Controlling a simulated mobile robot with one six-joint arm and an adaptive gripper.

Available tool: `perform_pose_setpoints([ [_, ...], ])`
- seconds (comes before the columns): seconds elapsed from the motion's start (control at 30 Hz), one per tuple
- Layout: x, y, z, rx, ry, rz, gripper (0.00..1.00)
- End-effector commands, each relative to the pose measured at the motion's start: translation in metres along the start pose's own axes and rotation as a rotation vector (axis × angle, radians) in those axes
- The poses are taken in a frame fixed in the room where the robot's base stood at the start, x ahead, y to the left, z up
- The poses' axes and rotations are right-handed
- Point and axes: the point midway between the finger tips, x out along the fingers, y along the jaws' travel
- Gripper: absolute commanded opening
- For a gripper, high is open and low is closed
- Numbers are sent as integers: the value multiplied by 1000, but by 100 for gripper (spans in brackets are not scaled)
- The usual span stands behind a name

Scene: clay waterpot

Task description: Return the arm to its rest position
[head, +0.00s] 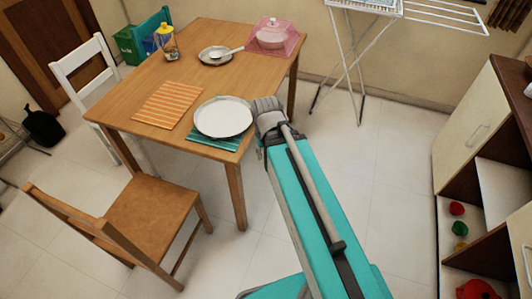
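My arm, teal and grey, reaches up from the bottom of the head view to the right edge of the wooden table (190,72). The grey end of the arm is beside a white round plate (223,117), which lies on a teal mat (226,142) at the table's near right corner. My gripper's fingers cannot be made out; they are hidden behind the arm or out of sight. Whether the arm's end touches the table or plate cannot be told.
An orange striped mat (172,104), a metal pan (215,55), a glass jar (168,43) and a pink-covered pot (271,36) are on the table. A wooden chair (150,207) is at left. A drying rack (350,55) and cabinet (470,122) stand right. Floor between is clear.

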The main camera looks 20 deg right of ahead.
Motion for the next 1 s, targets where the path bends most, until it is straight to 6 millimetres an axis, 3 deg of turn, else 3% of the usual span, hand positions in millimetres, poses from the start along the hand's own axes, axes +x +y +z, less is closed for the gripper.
perform_pose_setpoints([
  [0.23,-6,0,-1,1,2,-1,43],
  [0.6,-41,0,-1,2,2,0,43],
  [1.0,-41,0,-1,2,2,0,43],
])
